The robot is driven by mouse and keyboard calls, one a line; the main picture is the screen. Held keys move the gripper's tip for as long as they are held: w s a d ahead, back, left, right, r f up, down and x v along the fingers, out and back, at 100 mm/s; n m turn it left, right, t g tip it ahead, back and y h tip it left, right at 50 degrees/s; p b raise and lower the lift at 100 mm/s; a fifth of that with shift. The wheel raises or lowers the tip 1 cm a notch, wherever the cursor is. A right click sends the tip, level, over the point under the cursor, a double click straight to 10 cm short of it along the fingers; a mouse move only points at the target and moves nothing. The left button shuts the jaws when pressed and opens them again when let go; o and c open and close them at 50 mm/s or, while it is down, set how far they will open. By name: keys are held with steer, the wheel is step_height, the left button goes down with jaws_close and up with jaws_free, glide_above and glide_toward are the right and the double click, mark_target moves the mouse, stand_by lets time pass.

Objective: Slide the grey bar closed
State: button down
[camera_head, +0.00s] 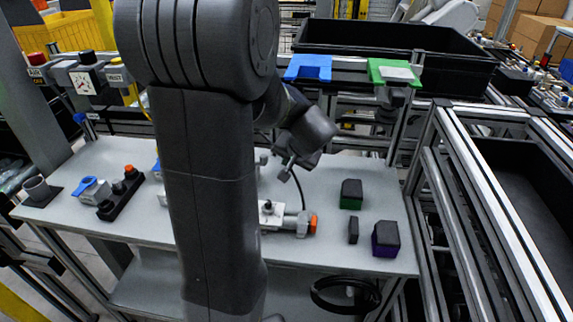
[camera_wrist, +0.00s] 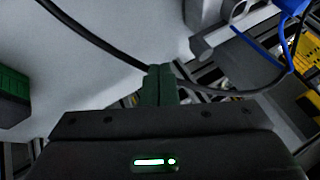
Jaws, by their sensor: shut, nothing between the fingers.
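My gripper (camera_wrist: 161,72) is shut and empty, its two dark fingers together at the middle of the wrist view. In the head view my wrist hangs over the back of the grey table (camera_head: 335,215), and my arm hides much of the table's middle. I cannot clearly single out the grey bar. In the wrist view a grey rod with a rounded end (camera_wrist: 201,48) lies beyond and right of the fingertips, apart from them in the picture. It joins a grey fixture; whether this is the bar is unclear.
A black cable (camera_wrist: 95,36) curves behind the fingers. A green-sided block (camera_head: 351,194) and a purple-sided block (camera_head: 386,239) stand at the table's right. A grey fitting with an orange end (camera_head: 302,222) lies near the middle. A black crate (camera_head: 400,45) stands behind.

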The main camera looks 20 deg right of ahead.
steer(key=v, duration=0.8)
steer(key=shift+a+b, duration=0.15)
steer(key=shift+b, duration=0.15)
steer(key=shift+w, duration=0.15)
steer(key=p+x, duration=0.1)
steer(key=x, duration=0.8)
steer(key=shift+w+a+f, duration=0.1)
steer(key=shift+w+f, duration=0.05)
steer(key=shift+f, duration=0.05)
steer(key=shift+w, duration=0.15)
steer(key=shift+w+a+f, duration=0.15)
steer(key=shift+w+a, duration=0.7)
steer(key=shift+w, duration=0.05)
steer(key=shift+s+d, duration=0.1)
steer(key=shift+p, duration=0.3)
